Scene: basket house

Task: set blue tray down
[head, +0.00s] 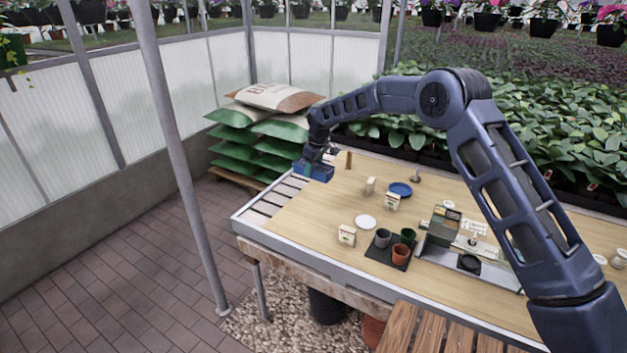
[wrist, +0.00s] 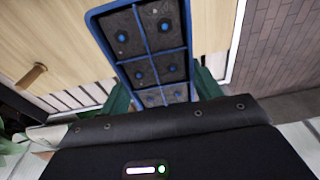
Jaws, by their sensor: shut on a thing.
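The blue tray (head: 318,172) is at the far left end of the table (head: 320,215), by the slatted strip. In the wrist view the tray (wrist: 148,52) has a blue rim and blue dividers, with dark fill and a blue dot in each visible cell. My gripper (head: 314,158) is shut on the tray. In the wrist view the green fingers of my gripper (wrist: 162,92) sit on either side of the tray's near end, which my gripper body partly hides. I cannot tell whether the tray touches the surface below it.
The slatted strip (head: 272,202) beside the tray looks clear. A small wooden peg (head: 348,160) stands close to the tray's right. Stacked sacks (head: 262,125) stand behind.

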